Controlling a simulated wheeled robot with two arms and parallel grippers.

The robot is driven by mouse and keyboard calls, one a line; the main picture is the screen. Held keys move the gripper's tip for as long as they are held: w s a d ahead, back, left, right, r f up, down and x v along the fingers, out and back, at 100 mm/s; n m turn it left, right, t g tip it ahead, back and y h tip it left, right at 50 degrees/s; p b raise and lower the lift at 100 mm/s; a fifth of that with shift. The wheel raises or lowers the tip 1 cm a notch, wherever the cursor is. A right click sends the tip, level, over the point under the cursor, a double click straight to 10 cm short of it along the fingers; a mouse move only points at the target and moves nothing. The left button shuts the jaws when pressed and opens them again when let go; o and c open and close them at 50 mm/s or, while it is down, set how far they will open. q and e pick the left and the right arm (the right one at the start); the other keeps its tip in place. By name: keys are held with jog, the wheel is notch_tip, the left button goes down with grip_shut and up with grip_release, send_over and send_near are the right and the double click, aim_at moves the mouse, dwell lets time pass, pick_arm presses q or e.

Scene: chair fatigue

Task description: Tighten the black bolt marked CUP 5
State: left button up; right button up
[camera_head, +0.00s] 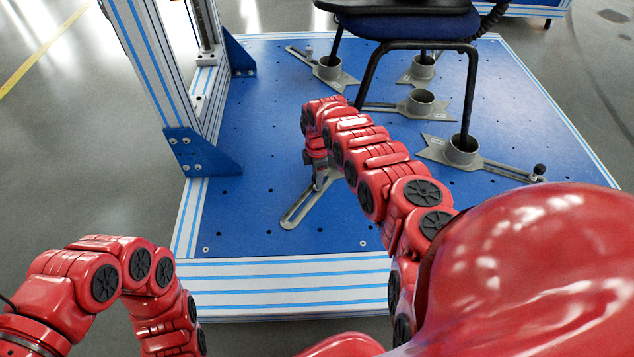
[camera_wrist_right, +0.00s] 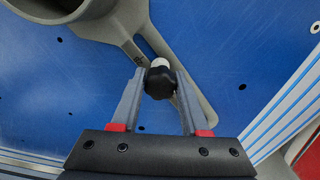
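A black bolt knob (camera_wrist_right: 160,83) with a pale tip is in the right wrist view, at the slotted arm of a grey metal cup bracket (camera_wrist_right: 192,98). Its label is too small to read, so I cannot tell if it is CUP 5. My right gripper (camera_wrist_right: 160,76) has one finger on each side of the knob. The gap looks almost filled; I cannot tell if the fingers press on it. In the head view this gripper (camera_head: 320,182) points down over the slotted bracket arm (camera_head: 298,208), and the bolt is hidden. My left gripper is out of view.
A chair (camera_head: 405,22) stands with legs in grey cups on the blue platform (camera_head: 255,200). Another black-knobbed bolt (camera_head: 539,170) is at the right bracket. A striped frame post (camera_head: 145,65) rises at the left. The platform's front left is clear.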

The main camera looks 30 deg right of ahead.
grip_shut()
jog(key=shift+a+r+m+p, duration=0.1)
jog(key=shift+r+m+p, duration=0.05)
jog(key=shift+m+p, duration=0.7)
jog(key=shift+m, duration=1.15)
jog(key=shift+s+m, duration=0.1)
jog(key=shift+m, duration=0.8)
jog(key=shift+m+p, duration=0.3)
jog(key=shift+m, duration=0.8)
